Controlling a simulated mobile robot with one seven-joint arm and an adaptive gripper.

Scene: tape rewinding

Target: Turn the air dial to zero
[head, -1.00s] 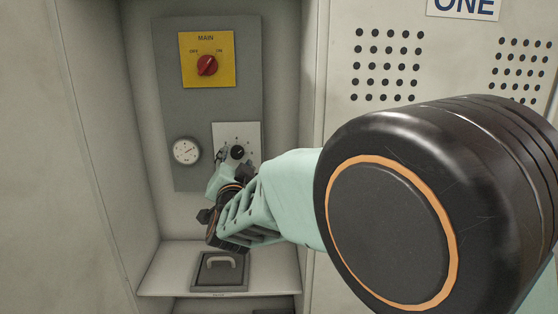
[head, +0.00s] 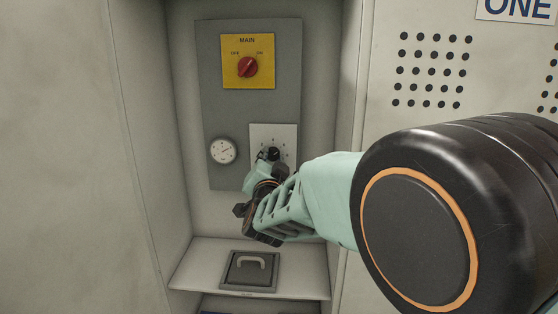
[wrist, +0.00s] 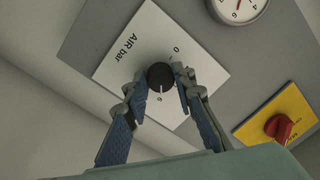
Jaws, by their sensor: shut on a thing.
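The air dial is a small round black knob (wrist: 160,76) on a white plate marked "AIR bar" (wrist: 128,50). In the wrist view, its white mark points down toward the 6, and the 0 is printed up and to the right of the knob. In the head view the plate (head: 287,134) is on the grey panel, and my gripper partly covers the knob (head: 273,153). My gripper (wrist: 161,80) has a finger on each side of the knob and is shut on it. It also shows in the head view (head: 268,160).
A round gauge (head: 223,150) is left of the dial plate. A yellow MAIN plate (head: 233,79) with a red switch (head: 248,67) is above. A shelf (head: 302,282) with a dark handled hatch (head: 236,275) is below. Recess walls stand on both sides.

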